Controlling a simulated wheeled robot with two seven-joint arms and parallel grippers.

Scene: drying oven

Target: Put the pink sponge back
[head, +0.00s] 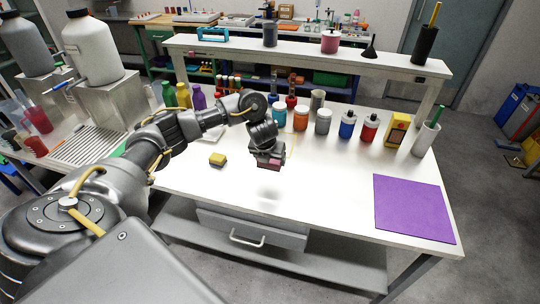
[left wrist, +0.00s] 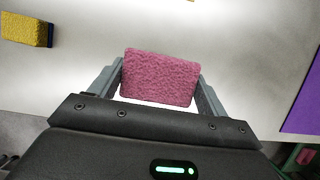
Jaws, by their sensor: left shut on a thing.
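My left gripper (head: 270,163) is shut on the pink sponge (left wrist: 160,78), which sits between its two fingers in the left wrist view. In the head view the sponge (head: 275,162) shows as a small pink patch at the gripper's tip. The gripper holds it above the white table (head: 310,215), and a shadow lies on the table below. A yellow sponge (head: 217,159) with a dark underside lies on the table left of the gripper; it also shows at the upper left in the left wrist view (left wrist: 27,30). My right gripper is not in view.
A purple mat (head: 412,208) lies at the table's right. Several jars, including a blue one (head: 347,125) and a red one (head: 369,127), and a yellow box (head: 396,130) stand along the back below a raised shelf (head: 300,56). The table's front middle is clear.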

